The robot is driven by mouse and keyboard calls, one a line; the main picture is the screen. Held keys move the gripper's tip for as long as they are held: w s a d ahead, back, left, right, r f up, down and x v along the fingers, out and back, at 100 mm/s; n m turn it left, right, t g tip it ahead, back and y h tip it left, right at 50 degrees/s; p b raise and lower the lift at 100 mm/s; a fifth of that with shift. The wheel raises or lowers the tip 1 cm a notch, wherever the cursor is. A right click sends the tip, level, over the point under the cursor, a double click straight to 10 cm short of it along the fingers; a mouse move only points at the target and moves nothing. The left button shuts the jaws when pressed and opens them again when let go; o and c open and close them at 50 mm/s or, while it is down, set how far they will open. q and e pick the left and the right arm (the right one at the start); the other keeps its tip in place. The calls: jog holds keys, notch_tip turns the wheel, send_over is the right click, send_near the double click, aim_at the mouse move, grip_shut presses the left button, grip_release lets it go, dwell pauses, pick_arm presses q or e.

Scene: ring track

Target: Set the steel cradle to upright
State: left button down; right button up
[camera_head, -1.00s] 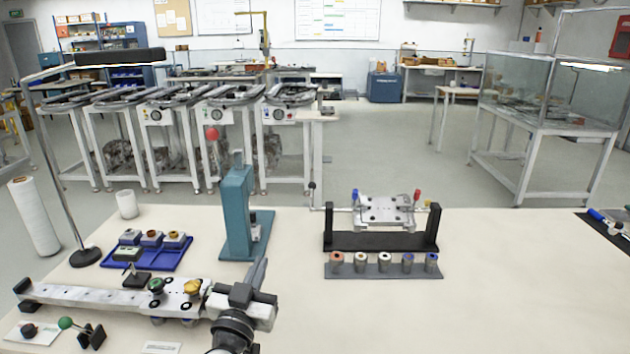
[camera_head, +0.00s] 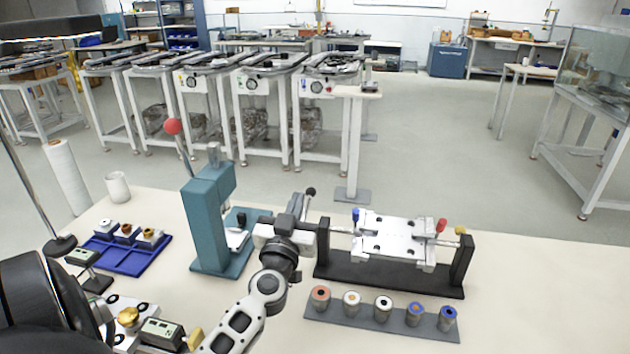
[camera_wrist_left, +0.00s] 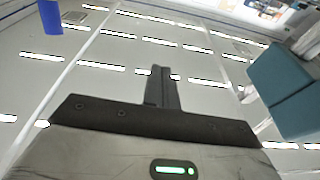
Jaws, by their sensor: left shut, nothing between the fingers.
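The steel cradle (camera_head: 393,240) is a silver plate hung between two black posts of a black stand (camera_head: 385,274). Its broad face shows to me; its exact tilt is hard to tell. A blue knob and a red knob (camera_head: 441,225) sit at its ends. A crank with a black ball knob (camera_head: 310,191) is at its left end. My left gripper (camera_head: 297,204) is shut and empty, just left of the crank; whether they touch is unclear. Its closed fingers (camera_wrist_left: 160,87) point at the ceiling side in the left wrist view. My right gripper is not in view.
A teal press (camera_head: 208,222) with a red-ball lever stands left of my left gripper. A grey rack (camera_head: 395,325) of several cylinders lies in front of the cradle. A blue tray (camera_head: 130,256) with small parts is at left. The table right of the cradle is clear.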

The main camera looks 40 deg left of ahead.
pick_arm(q)
jog(key=r, duration=0.2)
send_over(307, 208)
jog(key=r+v, duration=0.1)
jog(key=v, duration=0.2)
jog(key=f+b, duration=0.1)
jog(key=w+a+f+b, duration=0.1)
jog(key=f+b, duration=0.1)
jog(key=shift+w, duration=0.25)
jog(key=shift+w+a+f+b, duration=0.2)
jog(key=shift+w+f+b, duration=0.25)
jog(key=shift+f+b, duration=0.15)
jog(key=shift+r, duration=0.1)
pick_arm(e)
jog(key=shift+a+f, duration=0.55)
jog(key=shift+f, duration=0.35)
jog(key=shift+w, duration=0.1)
pick_arm(q)
jog(key=shift+w, duration=0.1)
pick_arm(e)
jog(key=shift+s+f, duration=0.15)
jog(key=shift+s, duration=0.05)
